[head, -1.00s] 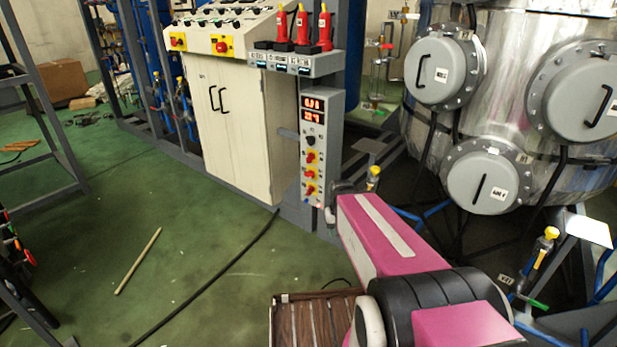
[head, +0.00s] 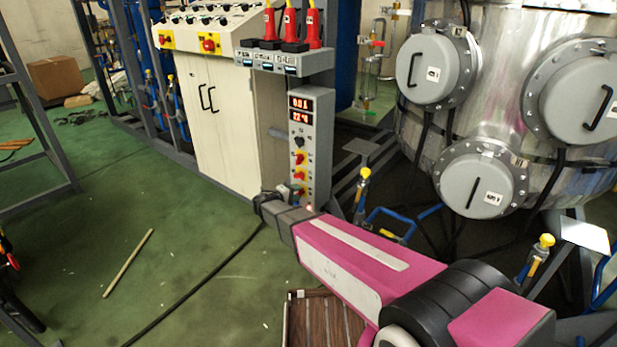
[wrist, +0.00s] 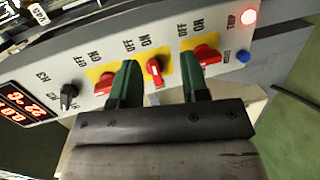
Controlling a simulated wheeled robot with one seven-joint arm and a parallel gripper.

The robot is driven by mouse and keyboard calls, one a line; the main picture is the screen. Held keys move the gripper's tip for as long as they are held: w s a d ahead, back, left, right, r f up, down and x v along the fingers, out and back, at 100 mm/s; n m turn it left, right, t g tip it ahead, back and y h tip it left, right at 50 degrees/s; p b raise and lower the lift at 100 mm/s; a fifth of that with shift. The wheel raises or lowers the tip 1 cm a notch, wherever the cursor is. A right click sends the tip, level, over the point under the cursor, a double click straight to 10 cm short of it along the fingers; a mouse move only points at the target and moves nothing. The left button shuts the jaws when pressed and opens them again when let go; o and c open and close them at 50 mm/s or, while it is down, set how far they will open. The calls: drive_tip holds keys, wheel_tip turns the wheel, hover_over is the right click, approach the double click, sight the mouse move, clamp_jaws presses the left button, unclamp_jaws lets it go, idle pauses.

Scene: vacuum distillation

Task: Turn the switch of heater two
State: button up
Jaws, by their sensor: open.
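A grey control panel (head: 311,140) with red digital displays carries a column of red rotary switches on yellow plates. In the wrist view the panel (wrist: 30,118) lies tilted, with three red switches in a row: one at the left (wrist: 105,84), a middle one (wrist: 154,70) and one at the right (wrist: 207,55). I cannot read which is heater two. My gripper (wrist: 158,62) is open. Its two dark green fingers stand on either side of the middle switch, apart from it as far as I can see. In the head view my gripper (head: 267,203) is near the panel's lower end.
A black knob (wrist: 68,95) sits beside the switches, and a lit red lamp (wrist: 249,16) and blue button (wrist: 243,57) at the other end. A white cabinet (head: 218,130) stands left of the panel. A steel vessel (head: 480,80) is at right. Green floor lies open at left.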

sight(297, 178)
drive_tip(key=w+a+n+t, duration=0.2)
drive_tip(key=w+a+t, duration=0.1)
drive_tip(key=a, duration=0.3)
drive_tip(key=x, duration=1)
drive_tip(key=shift+w+d+r, duration=0.15)
drive_tip(key=shift+d+r, duration=0.15)
drive_tip(key=shift+r, duration=0.05)
drive_tip(key=c, duration=0.6)
